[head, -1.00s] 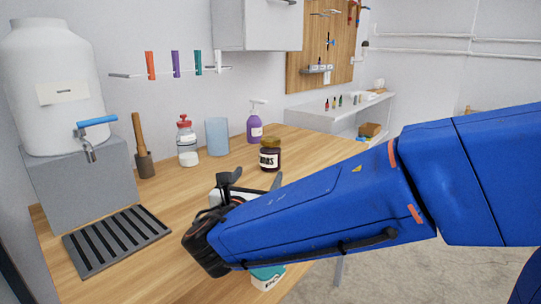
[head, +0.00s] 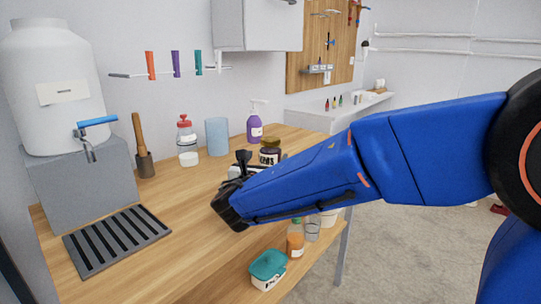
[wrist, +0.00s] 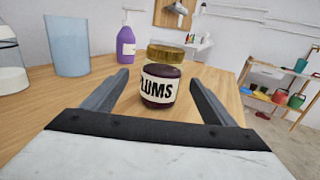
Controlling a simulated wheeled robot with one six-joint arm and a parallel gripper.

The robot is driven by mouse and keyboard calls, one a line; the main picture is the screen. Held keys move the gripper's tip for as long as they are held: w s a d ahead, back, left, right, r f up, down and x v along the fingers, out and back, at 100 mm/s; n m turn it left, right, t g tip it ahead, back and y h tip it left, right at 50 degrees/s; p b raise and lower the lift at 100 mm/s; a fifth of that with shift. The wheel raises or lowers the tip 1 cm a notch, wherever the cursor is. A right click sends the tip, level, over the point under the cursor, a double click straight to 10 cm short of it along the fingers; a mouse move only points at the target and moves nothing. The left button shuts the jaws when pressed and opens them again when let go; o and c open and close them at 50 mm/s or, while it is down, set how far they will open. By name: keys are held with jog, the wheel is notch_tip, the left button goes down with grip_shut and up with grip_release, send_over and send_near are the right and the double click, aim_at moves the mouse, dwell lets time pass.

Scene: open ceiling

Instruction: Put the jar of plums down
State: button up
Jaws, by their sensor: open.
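The jar of plums (head: 269,156) is a dark jar with a gold-brown lid and a white label. It stands upright on the wooden worktop, near its right side. In the wrist view the jar (wrist: 159,88) is ahead, with its PLUMS label facing me. My gripper (wrist: 158,78) is open, its two fingers pointing toward the jar with one on either side in the picture. Neither finger visibly touches it. In the head view my gripper (head: 250,164) is just in front of the jar, and my arm hides the jar's lower part.
A purple pump bottle (head: 254,125), a blue cup (head: 217,137) and a red-topped jar (head: 186,136) stand along the wall. A slotted grey tray (head: 117,241) lies at left.

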jog(key=shift+w+d+f, duration=0.1)
jog(key=shift+w+d, duration=0.15)
jog(key=shift+w, duration=0.6)
jog(key=shift+w+d+f, duration=0.1)
jog(key=shift+w+d, duration=0.1)
jog(key=shift+w, duration=0.7)
jog(key=shift+w+d, duration=0.25)
jog(key=shift+w, duration=0.6)
